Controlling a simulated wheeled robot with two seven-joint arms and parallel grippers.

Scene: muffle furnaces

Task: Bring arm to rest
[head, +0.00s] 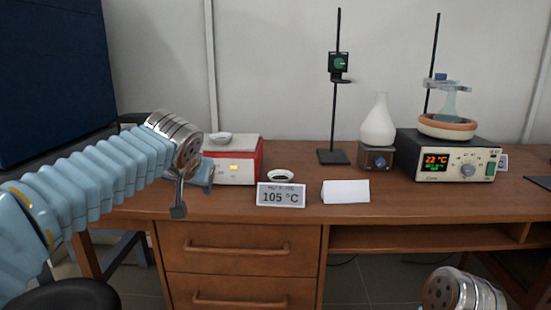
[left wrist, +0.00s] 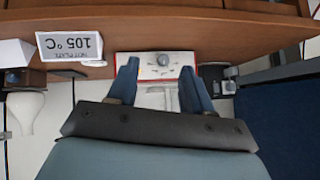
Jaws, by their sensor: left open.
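My left arm comes in from the left in the head view, in a pale blue ribbed sleeve with a metal wrist. Its gripper (head: 194,192) hangs in front of the desk's left part, near the red and white balance (head: 232,162). In the left wrist view the two blue fingers of this gripper (left wrist: 160,86) are apart with nothing held between them. The balance (left wrist: 178,68) appears beyond them, upside down. A metal wrist part of my right arm (head: 462,290) shows at the bottom right; its fingers are hidden.
The wooden desk (head: 400,200) holds a 105 °C sign (head: 281,195), a white folded card (head: 345,191), a small dish (head: 281,176), a stand (head: 335,110), a white flask (head: 378,122) and a heater reading 22 °C (head: 450,158). A dark panel (head: 50,70) stands left.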

